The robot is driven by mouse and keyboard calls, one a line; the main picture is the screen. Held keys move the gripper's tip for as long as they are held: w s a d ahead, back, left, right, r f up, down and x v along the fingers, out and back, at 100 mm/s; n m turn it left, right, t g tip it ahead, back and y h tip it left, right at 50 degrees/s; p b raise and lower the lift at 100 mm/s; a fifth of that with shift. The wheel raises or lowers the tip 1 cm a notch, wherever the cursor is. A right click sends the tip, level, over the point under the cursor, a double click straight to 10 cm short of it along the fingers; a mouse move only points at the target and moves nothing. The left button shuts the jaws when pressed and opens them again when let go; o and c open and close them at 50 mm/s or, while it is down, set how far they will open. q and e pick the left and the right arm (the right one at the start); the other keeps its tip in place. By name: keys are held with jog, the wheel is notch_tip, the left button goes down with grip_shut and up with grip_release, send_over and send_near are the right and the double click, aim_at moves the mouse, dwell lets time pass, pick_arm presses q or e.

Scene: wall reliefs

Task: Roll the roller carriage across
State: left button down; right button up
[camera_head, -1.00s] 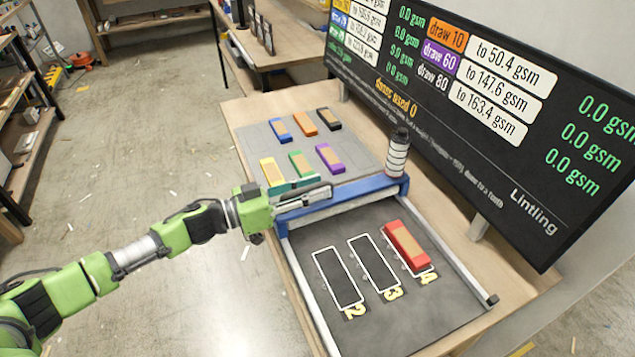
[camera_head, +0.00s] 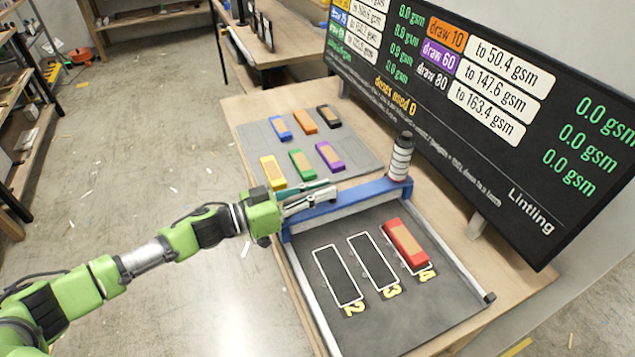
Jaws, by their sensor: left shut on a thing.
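The roller carriage (camera_head: 350,199) is a blue bar with a pale roller under it. It spans the two side rails at the far end of the dark bed (camera_head: 410,315). A red block (camera_head: 405,244) lies in the outlined slot marked 4. The slots marked 2 and 3 are empty. My right gripper is not in view.
A grey tray (camera_head: 255,138) behind the carriage holds several coloured blocks, including a yellow one (camera_head: 273,172) close to my left gripper. A large dark display board (camera_head: 470,110) stands along the right. The bed in front of the carriage is clear except for the red block.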

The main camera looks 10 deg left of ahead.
pick_arm(q)
jog(key=s+d+p, duration=0.4)
jog(key=s+d, duration=0.4)
jog(key=s, duration=0.4)
jog(key=s+d+p, duration=0.4)
jog(key=s+d, duration=0.4)
jog(key=s, duration=0.3)
jog(key=shift+s, duration=0.35)
jog(key=shift+r, duration=0.1)
jog(key=c, duration=2)
grip_release()
jog(key=shift+s, duration=0.1)
jog(key=shift+c, duration=0.2)
jog(key=shift+d, duration=0.1)
